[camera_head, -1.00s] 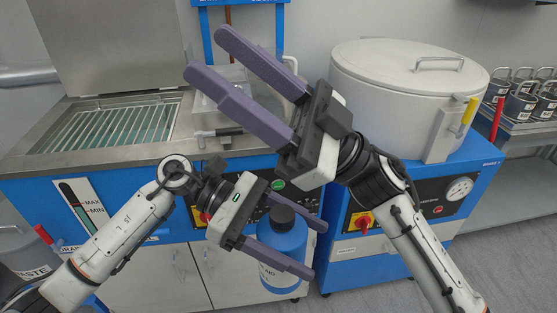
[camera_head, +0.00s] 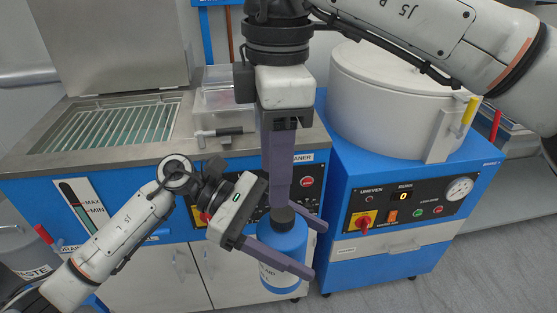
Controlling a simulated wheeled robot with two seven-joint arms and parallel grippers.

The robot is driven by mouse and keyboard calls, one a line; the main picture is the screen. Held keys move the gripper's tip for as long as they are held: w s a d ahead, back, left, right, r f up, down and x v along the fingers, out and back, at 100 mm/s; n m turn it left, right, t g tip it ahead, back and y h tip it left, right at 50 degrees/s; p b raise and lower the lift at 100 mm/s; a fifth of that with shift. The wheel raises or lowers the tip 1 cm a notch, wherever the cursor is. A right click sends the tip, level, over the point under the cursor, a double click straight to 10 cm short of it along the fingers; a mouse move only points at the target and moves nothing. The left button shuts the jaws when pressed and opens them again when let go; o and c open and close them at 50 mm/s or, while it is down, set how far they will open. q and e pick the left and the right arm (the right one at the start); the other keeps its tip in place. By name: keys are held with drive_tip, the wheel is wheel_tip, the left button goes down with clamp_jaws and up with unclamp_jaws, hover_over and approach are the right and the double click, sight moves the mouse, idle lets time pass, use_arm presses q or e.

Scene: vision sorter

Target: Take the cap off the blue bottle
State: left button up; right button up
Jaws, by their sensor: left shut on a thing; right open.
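The blue bottle (camera_head: 285,243) stands upright between the two fingers of my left gripper (camera_head: 314,250), which is shut on it. The black cap (camera_head: 284,215) sits on the bottle's neck. My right gripper (camera_head: 280,203) points straight down from above, its purple fingers lined up with the cap and their tips at about its top. It is open. One finger largely hides the other, so I cannot tell whether the tips are around the cap or just above it.
The steel-topped blue cleaner (camera_head: 90,165) with a grated basin is behind on the left. A clear box (camera_head: 222,100) sits on its top. A white round drum machine (camera_head: 385,90) on a blue cabinet stands right. Grey floor shows at lower right.

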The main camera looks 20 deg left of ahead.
sight(279, 213)
drive_tip(key=shift+w+d, duration=0.25)
drive_tip(key=shift+f, duration=0.3)
wheel_tip(279, 213, down, 7)
